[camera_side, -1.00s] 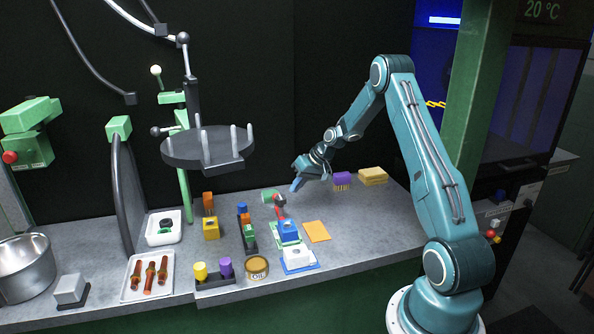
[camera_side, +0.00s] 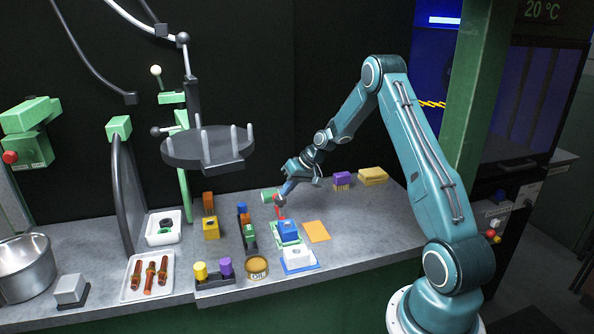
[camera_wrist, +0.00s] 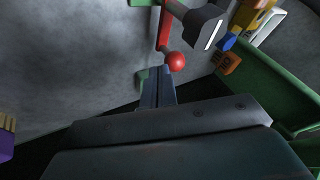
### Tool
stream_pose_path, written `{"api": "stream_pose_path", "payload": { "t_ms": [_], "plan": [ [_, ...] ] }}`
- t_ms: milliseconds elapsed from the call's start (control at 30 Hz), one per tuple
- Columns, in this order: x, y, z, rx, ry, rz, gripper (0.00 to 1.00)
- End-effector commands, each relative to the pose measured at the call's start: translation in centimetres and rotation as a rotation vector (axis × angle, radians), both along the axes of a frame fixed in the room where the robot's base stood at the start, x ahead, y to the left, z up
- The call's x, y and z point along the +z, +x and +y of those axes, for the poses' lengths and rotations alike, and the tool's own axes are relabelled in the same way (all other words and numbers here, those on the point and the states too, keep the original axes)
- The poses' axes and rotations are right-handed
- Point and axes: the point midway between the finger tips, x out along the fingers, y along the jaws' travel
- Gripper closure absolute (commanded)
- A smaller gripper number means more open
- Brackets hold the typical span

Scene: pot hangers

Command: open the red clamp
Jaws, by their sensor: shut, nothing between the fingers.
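The red clamp (camera_side: 280,211) stands on the bench behind a blue block, with a green part (camera_side: 268,196) at its upper left. My gripper (camera_side: 285,191) is shut and empty, its tips at the top of the clamp in the side view. In the wrist view a red lever with a round red knob (camera_wrist: 176,61) lies just beyond my shut fingertips (camera_wrist: 155,74). The green part shows only partly behind the fingers. I cannot tell whether the fingers touch the lever.
A blue block (camera_side: 288,230) on a green-edged base stands in front of the clamp. An orange sheet (camera_side: 317,231) lies to its right. A purple brush (camera_side: 342,180) and yellow sponges (camera_side: 373,176) lie behind right. A dark round rack (camera_side: 207,148) hangs at upper left.

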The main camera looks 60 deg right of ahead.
Motion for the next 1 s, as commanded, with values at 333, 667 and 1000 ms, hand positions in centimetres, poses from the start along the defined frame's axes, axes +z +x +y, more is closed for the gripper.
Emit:
{"api": "stream_pose_path", "payload": {
  "t_ms": [333, 667, 1000],
  "plan": [
    [0.0, 0.3, 0.0, 0.045, 0.001, 0.0, 1.0],
    [-0.1, 0.9, 0.2, 0.141, 0.0, 0.0, 1.0],
    [-0.1, 2.5, 1.0, 0.404, -0.001, 0.0, 1.0]
  ]
}}
